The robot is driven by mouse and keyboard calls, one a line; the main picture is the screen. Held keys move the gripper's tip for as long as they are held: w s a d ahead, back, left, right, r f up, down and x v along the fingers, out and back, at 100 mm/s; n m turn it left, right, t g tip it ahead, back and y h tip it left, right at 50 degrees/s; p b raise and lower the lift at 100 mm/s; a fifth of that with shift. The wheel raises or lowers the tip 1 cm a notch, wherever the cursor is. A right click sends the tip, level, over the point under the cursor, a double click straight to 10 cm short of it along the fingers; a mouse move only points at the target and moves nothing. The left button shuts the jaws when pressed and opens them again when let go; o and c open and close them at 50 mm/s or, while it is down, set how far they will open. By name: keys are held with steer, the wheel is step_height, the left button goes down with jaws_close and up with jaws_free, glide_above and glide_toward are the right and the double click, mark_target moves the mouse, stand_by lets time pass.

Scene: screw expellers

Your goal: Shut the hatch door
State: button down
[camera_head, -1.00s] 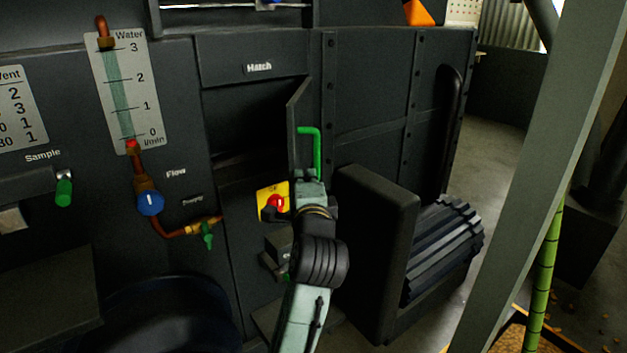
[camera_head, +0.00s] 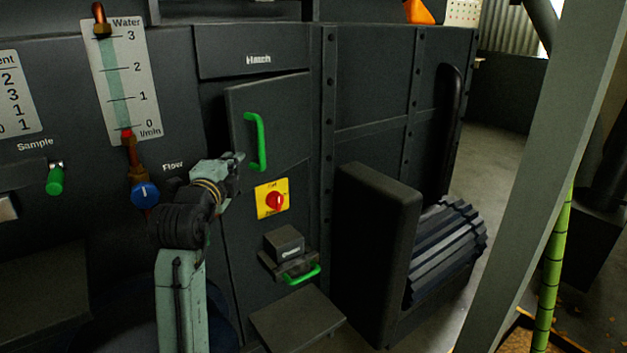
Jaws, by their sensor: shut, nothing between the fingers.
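The hatch door (camera_head: 285,110) is a dark panel with a green bar handle (camera_head: 255,142), below the "Hatch" label (camera_head: 258,60). It now lies across the opening, nearly flush with the machine front. A dark gap shows along its left edge, and I cannot tell whether it is fully seated. My gripper (camera_head: 236,165) is shut and empty, at the door's lower left, left of the handle. I cannot tell whether it touches the door.
A yellow plate with a red rotary switch (camera_head: 273,199) is right below the door. A small box with a green handle (camera_head: 300,274) sits lower. A dark motor housing (camera_head: 375,245) stands at right. A water gauge (camera_head: 122,85) and blue knob (camera_head: 145,195) are at left.

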steer(key=w+a, duration=0.3)
steer(key=w+a+b, duration=0.1)
steer(key=w+a, duration=0.1)
steer(key=a, duration=0.2)
steer(key=shift+w, duration=0.4)
steer(key=shift+d+b, duration=0.15)
steer(key=shift+b, duration=0.15)
